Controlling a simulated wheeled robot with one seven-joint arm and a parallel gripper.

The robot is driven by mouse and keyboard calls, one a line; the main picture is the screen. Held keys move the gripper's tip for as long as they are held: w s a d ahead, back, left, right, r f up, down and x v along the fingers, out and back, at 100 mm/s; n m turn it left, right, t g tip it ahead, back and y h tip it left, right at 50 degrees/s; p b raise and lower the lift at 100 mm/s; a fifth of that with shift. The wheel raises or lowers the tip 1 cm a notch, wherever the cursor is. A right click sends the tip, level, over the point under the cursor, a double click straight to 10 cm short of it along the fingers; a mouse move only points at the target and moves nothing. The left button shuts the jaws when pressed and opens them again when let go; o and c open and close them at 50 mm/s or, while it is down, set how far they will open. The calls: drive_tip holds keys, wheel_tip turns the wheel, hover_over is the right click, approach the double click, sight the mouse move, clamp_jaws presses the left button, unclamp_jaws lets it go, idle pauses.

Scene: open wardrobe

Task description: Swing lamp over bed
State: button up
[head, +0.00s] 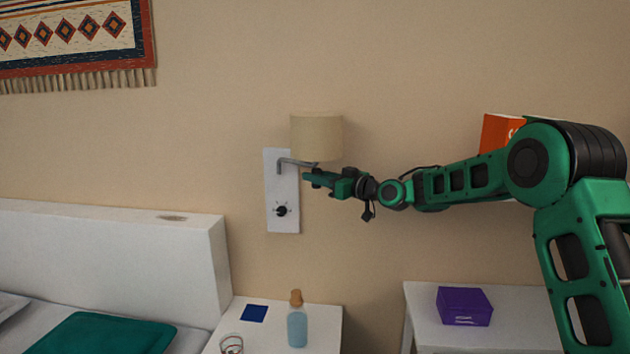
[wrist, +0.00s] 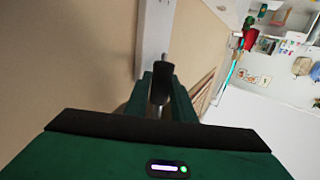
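The wall lamp has a beige drum shade (head: 316,137) on a thin grey metal arm (head: 295,161), which comes out of a white wall plate (head: 283,222) with a dark knob. The shade hangs to the right of the plate, off the bed. My gripper (head: 308,178) is just below the shade, level with the lamp arm. In the wrist view, my two green fingers (wrist: 162,92) stand on either side of a dark cylinder (wrist: 161,78) on a grey rod. I see no clear gap, but cannot tell whether they grip it. The bed's white headboard (head: 110,250) is lower left.
A white nightstand (head: 325,335) below the lamp carries a bottle (head: 297,325) and a blue square (head: 253,313). A white table (head: 415,305) at right carries a purple box (head: 464,307). An orange box (head: 497,132) is behind my arm. The wall above the headboard is clear below the hanging (head: 70,40).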

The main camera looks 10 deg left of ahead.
drive_tip(key=o, duration=0.4)
drive_tip(key=shift+w+d, duration=0.35)
drive_tip(key=shift+c, duration=0.2)
drive_tip(key=shift+s+a, duration=0.15)
drive_tip(key=shift+s, duration=0.1)
drive_tip(key=v, duration=1)
drive_tip(key=shift+d, duration=0.35)
drive_tip(key=shift+s+f, duration=0.1)
drive_tip(key=shift+s, duration=0.05)
